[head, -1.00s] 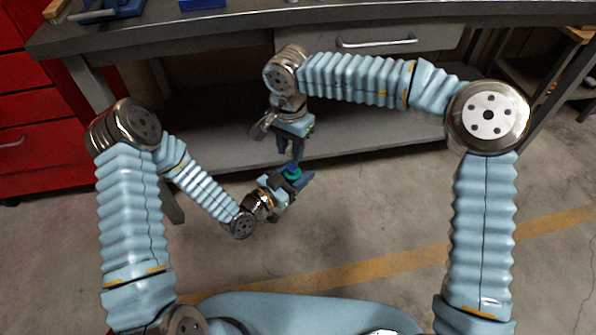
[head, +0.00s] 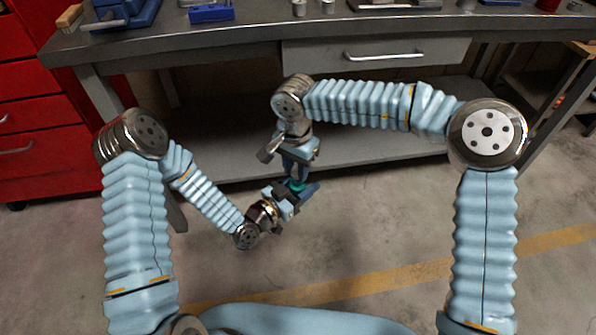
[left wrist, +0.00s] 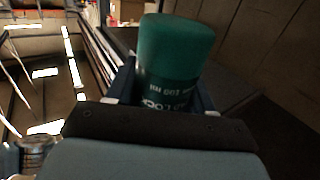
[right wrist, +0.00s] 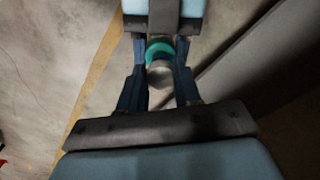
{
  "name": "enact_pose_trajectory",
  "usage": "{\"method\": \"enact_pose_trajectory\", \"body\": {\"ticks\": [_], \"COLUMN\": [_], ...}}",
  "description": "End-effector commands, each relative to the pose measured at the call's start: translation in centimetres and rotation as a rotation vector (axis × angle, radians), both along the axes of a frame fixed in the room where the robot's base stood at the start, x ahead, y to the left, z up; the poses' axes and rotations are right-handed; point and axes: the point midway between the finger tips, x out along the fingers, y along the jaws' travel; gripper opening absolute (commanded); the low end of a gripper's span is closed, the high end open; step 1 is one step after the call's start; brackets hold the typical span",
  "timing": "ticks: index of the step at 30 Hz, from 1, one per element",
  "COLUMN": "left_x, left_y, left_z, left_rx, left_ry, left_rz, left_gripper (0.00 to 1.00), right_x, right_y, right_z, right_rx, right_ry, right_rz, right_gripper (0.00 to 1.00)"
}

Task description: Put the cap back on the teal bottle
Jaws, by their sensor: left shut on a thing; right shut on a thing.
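The teal bottle (left wrist: 175,55) is between my left gripper's fingers (left wrist: 165,88) in the left wrist view, with pale lettering on its side. My left gripper (head: 299,193) is shut on it above the floor in front of the bench; the bottle shows there only as a small teal patch (head: 297,186). My right gripper (head: 297,176) points down just above it, shut on a grey round cap (right wrist: 159,75) seen between its fingers (right wrist: 160,85). In the right wrist view the teal bottle (right wrist: 158,48) shows right by the cap. I cannot tell whether they touch.
A grey workbench (head: 250,38) with a drawer (head: 440,52) and a lower shelf (head: 350,140) stands ahead. Blue tools and small cans are on its top. A red cabinet (head: 45,150) is at the left. The floor around my grippers is clear.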

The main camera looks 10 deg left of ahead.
Motion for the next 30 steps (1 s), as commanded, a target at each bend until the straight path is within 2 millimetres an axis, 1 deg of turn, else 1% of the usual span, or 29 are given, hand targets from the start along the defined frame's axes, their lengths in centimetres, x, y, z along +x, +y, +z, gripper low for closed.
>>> {"method": "enact_pose_trajectory", "body": {"ticks": [5,15,30], "left_x": [0.0,0.0,0.0], "left_y": [0.0,0.0,0.0], "left_z": [0.0,0.0,0.0], "left_rx": [-0.001,-0.001,-0.001], "left_ry": [-0.001,-0.001,-0.001], "left_rz": [0.0,0.0,0.0], "left_gripper": [0.0,0.0,0.0], "right_x": [0.0,0.0,0.0], "right_y": [0.0,0.0,0.0], "right_z": [-0.1,-1.8,-1.8], "right_rx": [0.0,0.0,0.001], "right_ry": [0.0,0.0,0.0], "right_rz": [0.0,0.001,0.0], "right_gripper": [0.0,0.0,0.0]}}
